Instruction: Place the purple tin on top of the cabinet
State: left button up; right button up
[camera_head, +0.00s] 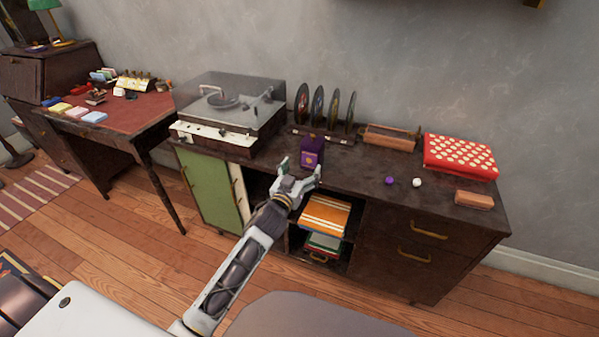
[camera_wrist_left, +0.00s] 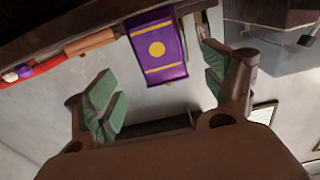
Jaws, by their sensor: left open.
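The purple tin (camera_head: 312,151) has yellow bands and a yellow disc on its face. It appears upright on the dark cabinet top (camera_head: 345,182), close to the front edge, right of the record player. My left gripper (camera_head: 300,168) is open just in front of the tin, with its green-padded fingers apart. In the left wrist view the tin (camera_wrist_left: 157,42) shows upside down between the open fingers (camera_wrist_left: 160,72), apparently untouched. My right gripper is in neither view.
The record player (camera_head: 228,108) stands left of the tin, with a rack of records (camera_head: 325,112) behind. Purple (camera_head: 389,181) and white (camera_head: 416,182) balls and a red dotted box (camera_head: 460,157) are to the right.

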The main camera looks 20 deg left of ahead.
pick_arm(q)
jog(key=shift+s, duration=0.7)
jog(key=s+f+g+y, duration=0.1)
jog(key=s+f+g, duration=0.4)
jog(key=f, duration=0.6)
jog(key=s+f+g, duration=0.3)
jog(key=s+f, duration=0.4)
jog(key=f, duration=0.3)
jog(key=s+d+f+m+g, duration=0.1)
jog(key=s+f+g, duration=0.3)
jog(key=s, duration=0.5)
jog(key=s+d+f+m+g+h, duration=0.1)
jog(key=s+d+f+g, duration=0.1)
jog(key=s+f+g, duration=0.2)
jog(key=s+f, duration=0.3)
jog(key=s, duration=0.3)
jog(key=shift+s+d+f, duration=0.15)
jog(key=shift+s+f, duration=0.15)
jog(key=shift+f, duration=0.05)
